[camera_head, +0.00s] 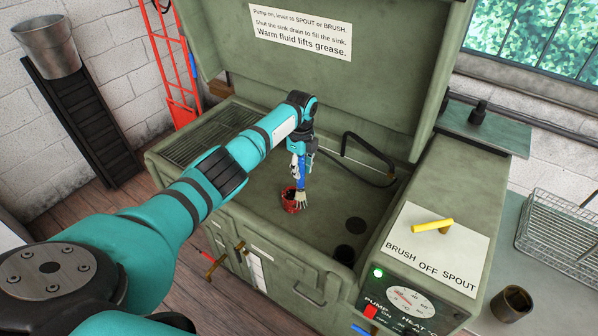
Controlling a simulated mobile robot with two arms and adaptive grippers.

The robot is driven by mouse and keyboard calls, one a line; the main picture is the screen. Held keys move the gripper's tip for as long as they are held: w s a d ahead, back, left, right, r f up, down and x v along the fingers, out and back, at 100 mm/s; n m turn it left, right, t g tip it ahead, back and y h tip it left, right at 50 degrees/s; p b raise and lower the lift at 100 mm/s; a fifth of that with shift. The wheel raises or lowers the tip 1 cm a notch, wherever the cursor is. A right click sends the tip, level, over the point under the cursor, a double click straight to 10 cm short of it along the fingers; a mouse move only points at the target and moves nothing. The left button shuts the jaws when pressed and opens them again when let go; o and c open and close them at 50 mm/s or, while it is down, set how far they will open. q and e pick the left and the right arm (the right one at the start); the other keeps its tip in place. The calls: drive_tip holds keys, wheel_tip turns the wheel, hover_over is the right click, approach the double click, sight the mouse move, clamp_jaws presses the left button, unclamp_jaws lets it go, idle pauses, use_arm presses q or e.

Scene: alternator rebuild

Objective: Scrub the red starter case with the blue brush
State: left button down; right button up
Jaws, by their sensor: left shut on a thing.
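The red starter case (290,203) stands on the sink floor of the green parts washer (250,216). My left gripper (300,158) is above it, shut on the blue brush (302,174). The brush points down, and its pale bristles (301,198) are at the right side of the red case, seemingly touching it. The exact contact is too small to tell. My right gripper is not in view.
The washer's raised lid (330,80) carries a sign. A black hose (365,150) curves at the back right. A dark drain hole (355,225) lies right of the case. A control panel with a yellow lever (432,227), dial (410,300) and lit green lamp (378,272) stands front right.

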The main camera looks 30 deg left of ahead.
use_arm(q)
drive_tip(key=shift+r, duration=0.1)
drive_tip(key=w+d+r, duration=0.2)
drive_tip(key=d+r, duration=0.3)
drive_tip(key=shift+w, duration=0.4)
idle(0.6)
drive_tip(key=a+p, duration=0.1)
drive_tip(key=s+a+p, duration=0.1)
drive_tip(key=p, duration=0.1)
drive_tip(key=s+a+p, duration=0.1)
drive_tip(key=a, duration=0.1)
drive_tip(key=shift+s+a+r+p, duration=0.1)
drive_tip(key=shift+s+p, duration=0.15)
drive_tip(key=shift+p, duration=0.15)
drive_tip(key=shift+s+a, duration=0.3)
drive_tip(key=shift+a, duration=0.15)
drive_tip(key=shift+f, duration=0.35)
